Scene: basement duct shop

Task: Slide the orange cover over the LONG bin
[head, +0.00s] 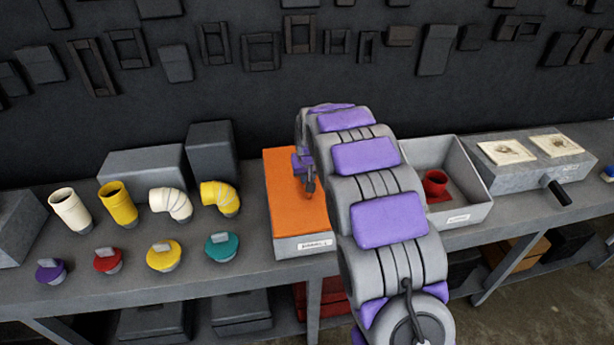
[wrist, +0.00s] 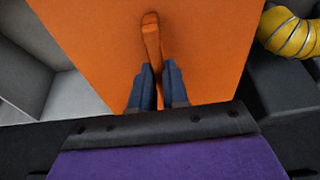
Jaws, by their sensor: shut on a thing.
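The orange cover (head: 285,200) lies over the left of two grey bins (head: 290,246), whose front label is too small to read. The right bin (head: 472,211) is open at the top, with a red collar-like piece (head: 435,182) inside; its label is also unreadable. My gripper (head: 309,186) is over the orange cover. In the wrist view my gripper (wrist: 157,68) is shut on the cover's raised orange handle (wrist: 151,35). My arm hides the cover's right part and the space between the bins.
Left of the cover stand cream and yellow duct pieces (head: 118,203) and several coloured round caps (head: 164,256). Grey boxes (head: 142,168) are behind them. A grey block with two pale plates (head: 530,165) and a black handle stands at right.

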